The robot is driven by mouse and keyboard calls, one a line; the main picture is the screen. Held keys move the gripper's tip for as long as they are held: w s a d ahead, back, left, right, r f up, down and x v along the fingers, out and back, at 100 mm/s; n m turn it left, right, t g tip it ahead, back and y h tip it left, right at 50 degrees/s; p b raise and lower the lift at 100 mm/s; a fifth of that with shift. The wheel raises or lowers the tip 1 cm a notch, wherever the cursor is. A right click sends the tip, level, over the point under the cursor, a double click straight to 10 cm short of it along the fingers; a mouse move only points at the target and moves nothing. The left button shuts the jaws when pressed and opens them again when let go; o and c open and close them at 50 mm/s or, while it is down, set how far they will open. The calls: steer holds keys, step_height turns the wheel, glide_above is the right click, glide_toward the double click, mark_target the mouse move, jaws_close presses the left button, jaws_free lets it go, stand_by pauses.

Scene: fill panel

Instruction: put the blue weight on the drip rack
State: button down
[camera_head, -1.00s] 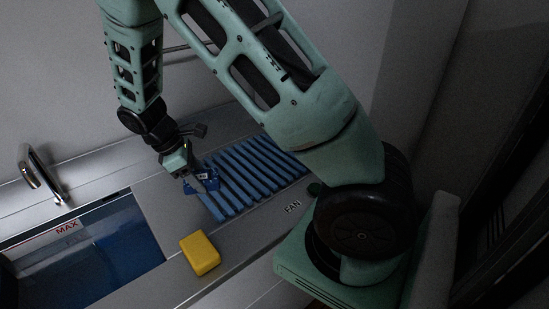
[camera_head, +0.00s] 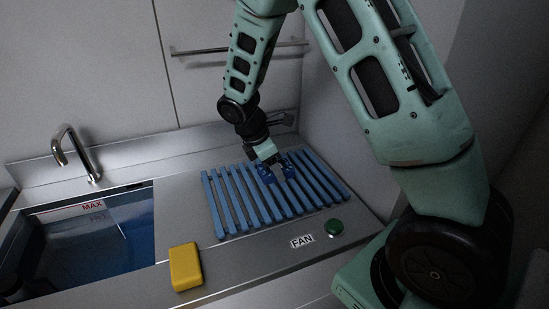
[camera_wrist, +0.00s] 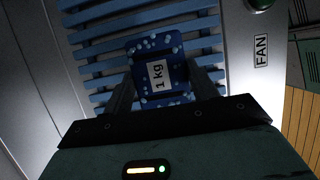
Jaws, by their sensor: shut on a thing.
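The blue weight (camera_wrist: 157,50) is marked "1 kg" and has pale droplets on its face in the wrist view. My gripper (camera_wrist: 165,85) is shut on it, with one finger on each side. In the head view the weight (camera_head: 266,174) is at my gripper (camera_head: 272,168), over the middle of the drip rack (camera_head: 232,200). The rack has blue parallel slats, which also show behind the weight in the wrist view (camera_wrist: 95,50). I cannot tell whether the weight touches the slats.
A sink (camera_head: 100,235) with a "MAX" mark and a tap (camera_head: 75,150) is at the left. A yellow block (camera_head: 185,267) lies on the counter's front. A green button (camera_head: 334,227) stands beside the "FAN" label (camera_head: 302,241). A rail (camera_head: 215,49) is on the back wall.

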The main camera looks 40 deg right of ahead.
mark_target(273, 190)
steer(key=shift+f, duration=2.4)
steer(key=shift+f, duration=0.15)
steer(key=shift+c, duration=2.2)
jaws_free()
steer(key=v, duration=1.2)
steer(key=s+a+r+m+y, duration=0.3)
steer(key=s+a, duration=0.6)
steer(key=a, duration=0.3)
steer(key=s+a+m+y, duration=0.1)
steer(key=s+a+m, duration=0.1)
steer(key=s, duration=0.6)
steer(key=s+a+r+m+t+y, duration=0.1)
steer(key=s+a+m, duration=0.1)
steer(key=s+a, duration=0.3)
steer(key=s, duration=0.3)
steer(key=shift+s+a+r, duration=0.15)
steer(key=shift+s+a, duration=0.15)
steer(key=shift+s, duration=0.1)
